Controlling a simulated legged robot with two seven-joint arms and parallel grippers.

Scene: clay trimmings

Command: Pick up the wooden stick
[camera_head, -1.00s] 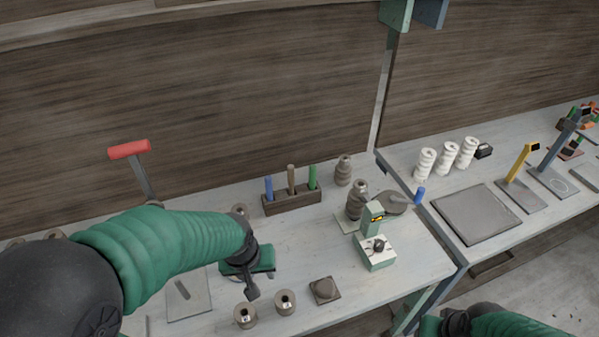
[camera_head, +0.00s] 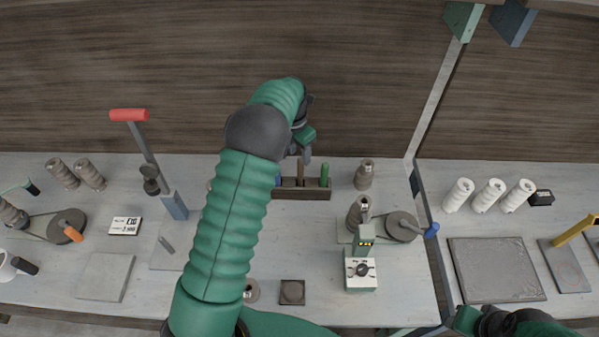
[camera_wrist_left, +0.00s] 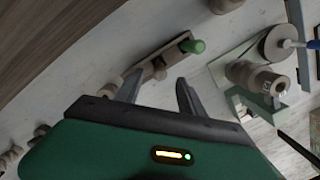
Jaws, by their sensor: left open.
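The brown wooden stick (camera_head: 300,173) stands in the dark wooden rack (camera_head: 308,194), between a blue stick, mostly hidden by my arm, and a green stick (camera_head: 324,175). My left gripper (camera_head: 306,158) is just above and behind the rack, close to the wooden stick's top. In the left wrist view, the open fingers of the left gripper (camera_wrist_left: 158,88) point at the rack, with the wooden stick (camera_wrist_left: 158,69) in front of the gap and the green stick (camera_wrist_left: 194,46) to the right. My right gripper (camera_head: 466,319) shows partly at the bottom edge; its fingers cannot be made out.
A spool (camera_head: 365,175) stands right of the rack. A pale green device (camera_head: 361,270) and a round wheel (camera_head: 401,226) are further right. A red-handled lever (camera_head: 130,115) rises at the left. The wooden wall is close behind the rack.

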